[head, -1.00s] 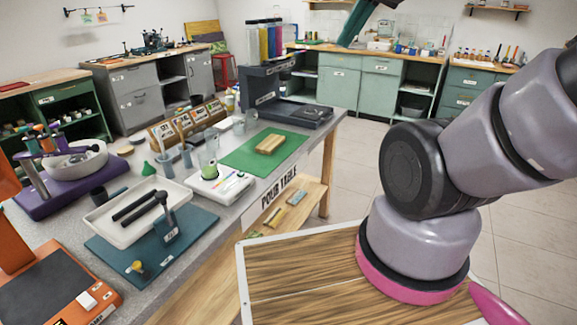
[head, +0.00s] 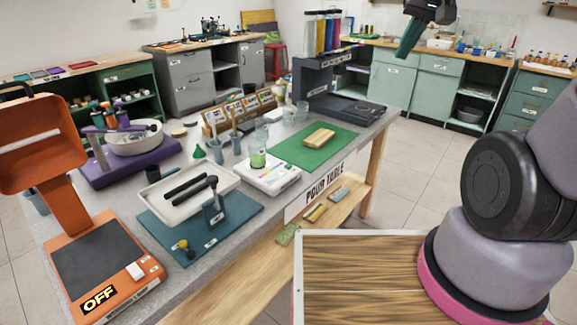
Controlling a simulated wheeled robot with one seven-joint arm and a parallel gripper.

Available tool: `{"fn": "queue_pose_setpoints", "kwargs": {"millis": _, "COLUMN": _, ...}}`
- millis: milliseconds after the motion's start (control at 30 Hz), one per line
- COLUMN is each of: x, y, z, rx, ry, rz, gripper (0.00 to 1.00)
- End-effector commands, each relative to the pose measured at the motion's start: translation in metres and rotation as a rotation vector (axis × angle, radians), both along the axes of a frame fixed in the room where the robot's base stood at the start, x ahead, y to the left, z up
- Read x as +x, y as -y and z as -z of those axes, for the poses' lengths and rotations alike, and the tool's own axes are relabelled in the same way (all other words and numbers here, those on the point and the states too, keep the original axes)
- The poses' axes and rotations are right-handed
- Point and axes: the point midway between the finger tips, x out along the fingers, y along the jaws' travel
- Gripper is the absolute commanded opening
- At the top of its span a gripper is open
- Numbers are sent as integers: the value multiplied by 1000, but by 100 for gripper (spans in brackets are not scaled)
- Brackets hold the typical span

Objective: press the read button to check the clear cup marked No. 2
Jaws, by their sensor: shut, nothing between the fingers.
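A clear cup (head: 258,157) with a green patch stands on or against the left part of a white device (head: 275,180) on the pour table. Its number is too small to read. The device has a pale panel with small coloured marks; I cannot make out which part is the read button. More clear cups (head: 288,116) stand behind, their marks also unreadable. My gripper (head: 404,50), with teal fingers, hangs at the top of the head view, shut and empty, far from the white device in the picture and apart from it.
A green mat (head: 292,153) with a wooden block (head: 319,137) lies right of the device. A dark dispenser (head: 318,75) stands behind.

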Motion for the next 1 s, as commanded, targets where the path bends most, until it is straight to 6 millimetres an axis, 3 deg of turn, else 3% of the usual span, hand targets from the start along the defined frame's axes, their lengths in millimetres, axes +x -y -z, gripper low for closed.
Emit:
{"fn": "queue_pose_setpoints", "kwargs": {"millis": 33, "x": 20, "y": -7, "z": 18, "rx": -23, "ry": -20, "rz": -34, "gripper": 0}}
{"fn": "queue_pose_setpoints", "kwargs": {"millis": 200, "x": 76, "y": -38, "z": 72, "rx": -57, "ry": -37, "rz": -158, "gripper": 0}}
{"fn": "queue_pose_setpoints", "kwargs": {"millis": 433, "x": 128, "y": -99, "z": 158, "rx": 0, "ry": -42, "rz": -328, "gripper": 0}}
{"fn": "queue_pose_setpoints", "kwargs": {"millis": 700, "x": 153, "y": -184, "z": 247, "rx": 195, "ry": -13, "rz": -467, "gripper": 0}}
{"fn": "queue_pose_setpoints", "kwargs": {"millis": 833, "x": 157, "y": -215, "z": 270, "rx": 289, "ry": 11, "rz": -492, "gripper": 0}}
{"fn": "queue_pose_setpoints", "kwargs": {"millis": 1000, "x": 159, "y": -237, "z": 282, "rx": 359, "ry": 34, "rz": -500, "gripper": 0}}
